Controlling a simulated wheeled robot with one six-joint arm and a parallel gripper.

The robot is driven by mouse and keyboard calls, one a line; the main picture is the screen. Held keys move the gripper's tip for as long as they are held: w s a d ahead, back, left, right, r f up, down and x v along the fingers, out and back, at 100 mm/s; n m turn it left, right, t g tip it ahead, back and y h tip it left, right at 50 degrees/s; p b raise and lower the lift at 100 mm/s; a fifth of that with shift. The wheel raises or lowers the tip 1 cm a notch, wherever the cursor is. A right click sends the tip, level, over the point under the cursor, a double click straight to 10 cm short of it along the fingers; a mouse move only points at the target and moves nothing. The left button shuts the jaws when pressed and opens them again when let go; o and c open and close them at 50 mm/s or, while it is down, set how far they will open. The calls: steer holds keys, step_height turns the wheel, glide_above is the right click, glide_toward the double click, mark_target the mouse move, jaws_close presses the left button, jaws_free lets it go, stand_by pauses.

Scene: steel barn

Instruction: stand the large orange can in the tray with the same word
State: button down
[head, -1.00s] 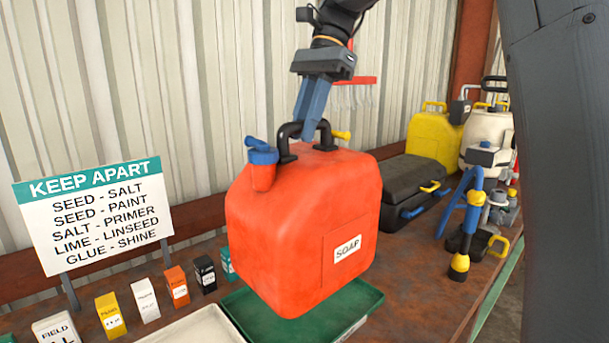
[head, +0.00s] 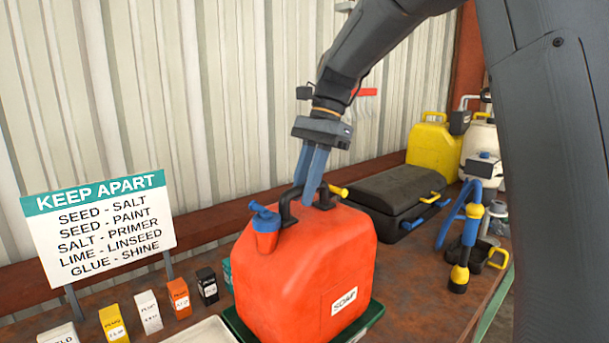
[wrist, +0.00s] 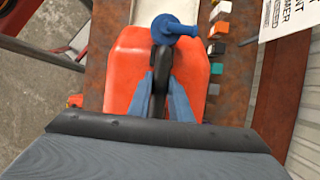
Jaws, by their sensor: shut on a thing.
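The large orange can (head: 300,268) is labelled SOAP and has a black handle, a blue spout cap and a yellow knob. My gripper (head: 312,190) is shut on the can's black handle from above. In the wrist view, the blue fingers (wrist: 166,98) lie either side of the handle, above the can (wrist: 130,75). The can looks upright, over or in a green tray (head: 368,325). Most of the tray is hidden behind the can, so I cannot tell whether the can touches its floor. The tray's word cannot be read.
A pale tray (head: 205,333) lies left of the can. Several small labelled boxes (head: 148,312) stand in a row below a KEEP APART sign (head: 100,222). A black case (head: 385,200), a yellow can (head: 430,150) and a blue-handled tool (head: 460,235) stand to the right.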

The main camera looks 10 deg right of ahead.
steer(key=shift+r, duration=0.1)
steer(key=c, duration=1.6)
jaws_free()
steer(key=b+v, duration=0.2)
steer(key=v, duration=1)
